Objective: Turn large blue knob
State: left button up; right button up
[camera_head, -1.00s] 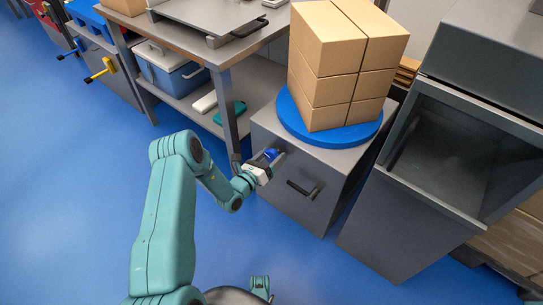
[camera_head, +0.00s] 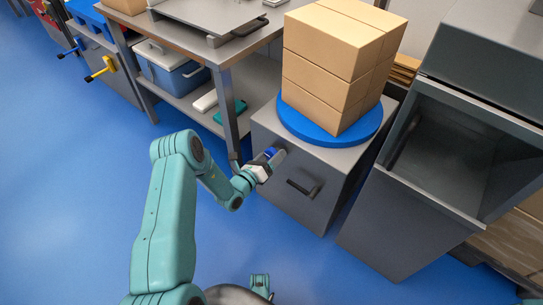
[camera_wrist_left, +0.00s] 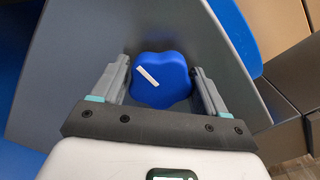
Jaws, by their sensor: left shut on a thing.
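The large blue knob (camera_wrist_left: 160,80) is on the grey cabinet's front face, a lobed shape with a white mark that slants down to the right in the left wrist view. In the head view only a bit of the knob (camera_head: 271,152) shows past my gripper. My left gripper (camera_head: 268,159) is at the knob, with its two fingers on either side of it; it also shows in the left wrist view (camera_wrist_left: 162,85). It is shut on the knob. My right gripper is not in view.
The grey cabinet (camera_head: 270,187) has a black handle (camera_head: 302,189) beside the knob. On top is a blue turntable (camera_head: 298,126) bearing stacked cardboard boxes (camera_head: 322,85). A workbench (camera_head: 190,36) stands left, an open grey bin (camera_head: 370,230) right. Blue floor in front is clear.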

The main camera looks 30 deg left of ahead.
pick_arm(q)
jog(key=shift+d, duration=0.15)
jog(key=o, duration=1)
jog(key=shift+c, duration=0.2)
jog(key=shift+s, duration=0.4)
jog(key=s+a+p, duration=0.1)
jog(key=s+p, duration=0.3)
jog(key=s, duration=1.1)
jog(key=shift+s+a, duration=0.2)
jog(key=shift+s, duration=0.1)
